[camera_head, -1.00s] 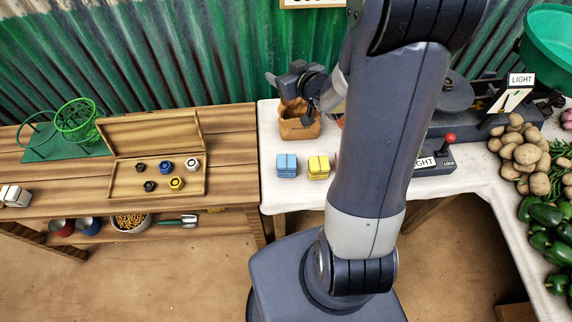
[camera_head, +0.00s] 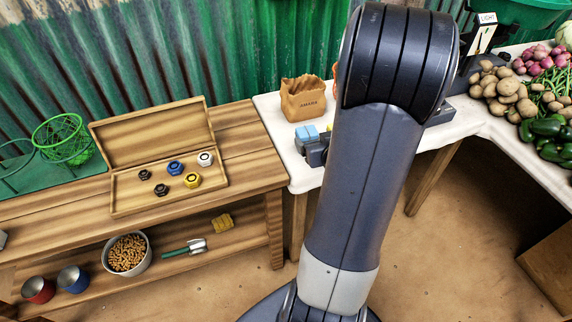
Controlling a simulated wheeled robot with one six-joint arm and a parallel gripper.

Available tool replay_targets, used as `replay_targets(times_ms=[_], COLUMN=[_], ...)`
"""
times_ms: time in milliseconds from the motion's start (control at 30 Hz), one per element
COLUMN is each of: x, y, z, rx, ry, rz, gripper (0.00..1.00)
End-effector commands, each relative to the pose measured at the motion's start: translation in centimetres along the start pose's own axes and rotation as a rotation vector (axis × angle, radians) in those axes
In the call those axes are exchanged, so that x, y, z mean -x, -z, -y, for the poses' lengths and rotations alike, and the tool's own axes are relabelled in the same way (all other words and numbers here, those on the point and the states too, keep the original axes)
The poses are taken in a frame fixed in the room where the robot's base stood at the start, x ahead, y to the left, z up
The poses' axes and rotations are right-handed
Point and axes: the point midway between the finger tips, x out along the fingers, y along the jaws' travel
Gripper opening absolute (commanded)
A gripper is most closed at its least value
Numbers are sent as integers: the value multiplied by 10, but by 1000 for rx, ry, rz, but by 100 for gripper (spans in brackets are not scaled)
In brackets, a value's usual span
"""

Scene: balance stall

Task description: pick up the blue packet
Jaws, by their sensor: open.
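The blue packet (camera_head: 306,132) sits on the white-covered table (camera_head: 284,146), at its left end. Its lower part is hidden behind my gripper. My gripper (camera_head: 316,145) is open, right at the near side of the packet, with dark fingers close to it. I cannot tell whether they touch it or stand around it. My arm hides much of the gripper.
A brown paper bag (camera_head: 303,98) stands just behind the packet. At left, a wooden bench (camera_head: 240,160) bears an open wooden box (camera_head: 125,205) with several nuts. Potatoes (camera_head: 505,92), peppers (camera_head: 548,132) and onions (camera_head: 545,58) lie at right.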

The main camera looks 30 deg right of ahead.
Motion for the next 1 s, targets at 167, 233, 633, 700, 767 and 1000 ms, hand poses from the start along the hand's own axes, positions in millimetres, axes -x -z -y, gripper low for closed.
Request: replay_targets(times_ms=[167, 233, 633, 700, 767, 1000], x=[-11, -22, -65, -75, -84, -106], y=[-8, -7, -9, -12, -14, -13], z=[-7, -6, -6, -4, -4, -4], rx=[-6, -5, -6, -5, -6, -5], ry=[-13, -11, -12, -10, -11, -14], rz=[0, 0, 0, 1, 1, 0], gripper=[80, 80, 80, 80, 80, 80])
